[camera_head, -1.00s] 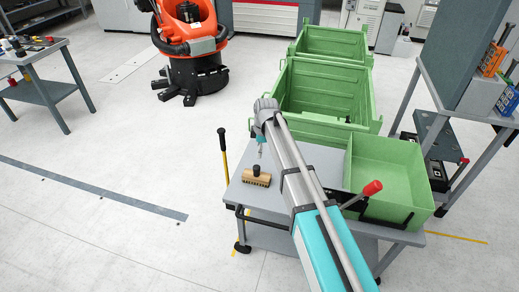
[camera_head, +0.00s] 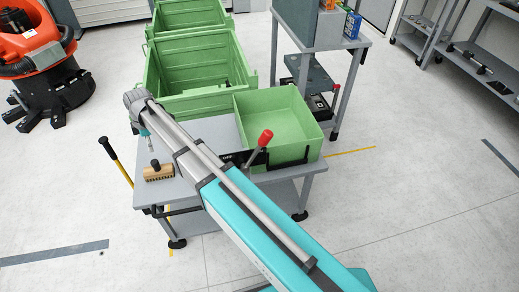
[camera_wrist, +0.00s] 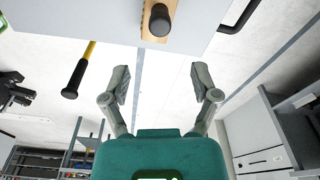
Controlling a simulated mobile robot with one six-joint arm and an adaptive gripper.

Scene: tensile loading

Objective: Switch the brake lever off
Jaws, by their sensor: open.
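A lever with a red grip (camera_head: 264,138) tilts up and right from a black mount at the table (camera_head: 180,193), beside the green bin. Another handle, with a black grip and yellow shaft (camera_head: 117,162), leans at the table's left side; it also shows in the wrist view (camera_wrist: 77,78). I cannot tell for sure which is the brake lever; the red one has a dark plate with white lettering (camera_head: 226,158) by it. My gripper (camera_wrist: 160,72) is open and empty, its fingers wide apart. In the head view it is small, near the table's left end, apart from both levers.
A wooden block with a black knob (camera_head: 158,173) sits on the table's left end. A shallow green bin (camera_head: 290,120) stands on its right. Large green crates (camera_head: 205,75) stand behind. An orange robot (camera_head: 35,60) is at the far left. Floor in front is clear.

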